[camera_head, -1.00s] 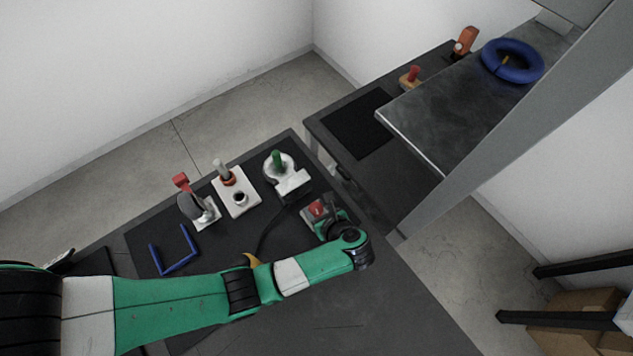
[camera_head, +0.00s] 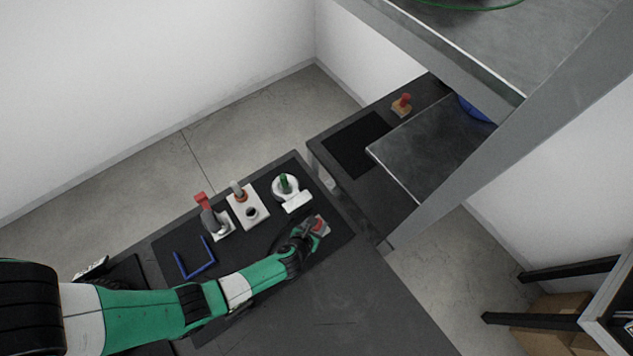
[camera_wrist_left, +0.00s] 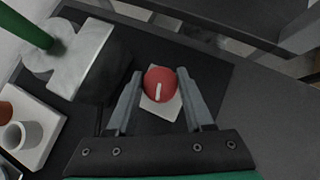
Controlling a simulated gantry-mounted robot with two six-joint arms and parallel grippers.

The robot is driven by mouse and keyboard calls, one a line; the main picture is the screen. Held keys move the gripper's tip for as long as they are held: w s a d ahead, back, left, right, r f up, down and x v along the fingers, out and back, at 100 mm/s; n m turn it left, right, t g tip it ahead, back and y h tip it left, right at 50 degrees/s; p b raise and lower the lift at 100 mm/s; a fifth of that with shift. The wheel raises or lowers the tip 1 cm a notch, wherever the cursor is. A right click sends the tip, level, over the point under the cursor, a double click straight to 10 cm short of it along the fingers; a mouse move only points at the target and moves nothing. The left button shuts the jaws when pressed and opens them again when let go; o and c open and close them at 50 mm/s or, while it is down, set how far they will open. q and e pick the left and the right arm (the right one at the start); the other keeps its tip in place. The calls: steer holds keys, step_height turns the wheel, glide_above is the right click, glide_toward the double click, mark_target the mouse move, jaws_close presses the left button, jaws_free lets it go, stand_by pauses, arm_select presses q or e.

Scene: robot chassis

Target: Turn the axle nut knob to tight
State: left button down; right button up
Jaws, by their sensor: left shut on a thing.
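The axle nut knob is a round red knob (camera_wrist_left: 161,80) with a white pointer line, on a pale square base (camera_wrist_left: 165,108). In the left wrist view the pointer runs nearly straight along the picture's vertical. My left gripper (camera_wrist_left: 158,74) has one finger on each side of the knob and is shut on it. In the head view the red knob (camera_head: 319,225) shows just past my left gripper (camera_head: 312,231), at the right end of the dark mat. I cannot read any tight mark. My right gripper is not in view.
A white fixture with a green post (camera_head: 285,183), a white block with a grey post (camera_head: 248,206), a red-handled clamp (camera_head: 207,210) and a blue bracket (camera_head: 195,260) stand along the mat. A raised grey shelf (camera_head: 435,145) overhangs at the right. The bench front is bare.

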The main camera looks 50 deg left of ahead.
arm_select(q)
steer(key=m+h+p, duration=0.1)
steer(key=p, duration=0.1)
steer(key=m+h+p, duration=0.1)
steer(key=p, duration=0.1)
steer(key=m+p, duration=0.1)
steer(key=p, duration=0.1)
steer(key=shift+a+r+m+t+h+p, duration=0.15)
steer(key=shift+r+m+t+h+p, duration=0.15)
steer(key=shift+m+t+h, duration=0.1)
steer(key=shift+w+f+m+h, duration=0.1)
steer(key=shift+m+h, duration=0.2)
steer(key=shift+m, duration=0.1)
steer(key=shift+f+m+h, duration=0.1)
steer(key=shift+m+h, duration=0.2)
steer(key=shift+h, duration=0.1)
steer(key=shift+f+m+h, duration=0.1)
steer(key=shift+m+h, duration=0.4)
steer(key=shift+m, duration=0.2)
steer(key=shift+m+g+h+b, duration=0.3)
steer(key=shift+m+h+b, duration=0.2)
steer(key=shift+m+h, duration=0.6)
steer(key=shift+m, duration=0.4)
steer(key=shift+c, duration=1.5)
jaws_free()
